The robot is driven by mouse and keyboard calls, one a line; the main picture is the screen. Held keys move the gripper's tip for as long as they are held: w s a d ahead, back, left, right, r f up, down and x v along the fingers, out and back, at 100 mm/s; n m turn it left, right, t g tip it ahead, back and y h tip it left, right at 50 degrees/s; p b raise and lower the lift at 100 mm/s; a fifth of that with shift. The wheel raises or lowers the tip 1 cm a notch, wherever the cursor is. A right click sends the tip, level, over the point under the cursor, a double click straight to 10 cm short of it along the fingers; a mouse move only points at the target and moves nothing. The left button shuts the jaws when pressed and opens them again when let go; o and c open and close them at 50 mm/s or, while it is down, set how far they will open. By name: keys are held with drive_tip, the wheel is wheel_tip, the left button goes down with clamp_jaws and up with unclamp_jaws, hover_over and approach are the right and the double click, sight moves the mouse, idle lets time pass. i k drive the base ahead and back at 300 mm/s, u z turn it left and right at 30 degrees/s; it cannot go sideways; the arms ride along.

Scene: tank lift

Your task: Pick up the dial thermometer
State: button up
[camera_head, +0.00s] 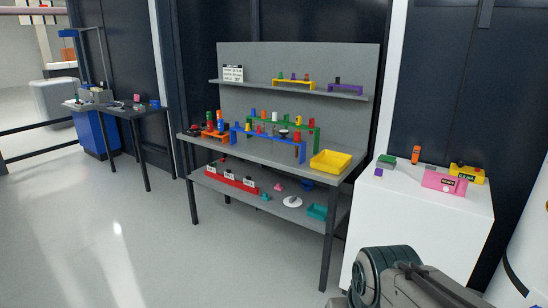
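I cannot single out the dial thermometer with certainty at this size. A white round object (292,201) lies on the lower shelf of the grey workbench (262,152), with a small dark spot on it. A small dark round piece (283,132) sits among the coloured items on the bench top. I cannot tell if either is the thermometer. My gripper is not in view. Part of my own arm shows at the bottom right, in front of the white cabinet and apart from the bench.
A yellow tray (331,162) sits at the bench's right end, near blue and green racks (268,143). A white cabinet (420,215) holds pink and yellow boxes. A dark table (125,111) stands left. Floor ahead is clear.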

sight(283, 132)
drive_tip(key=z, duration=0.05)
drive_tip(key=i, duration=1.9)
drive_tip(key=u, duration=0.35)
drive_tip(key=i, duration=1.2)
drive_tip(key=u, duration=0.2)
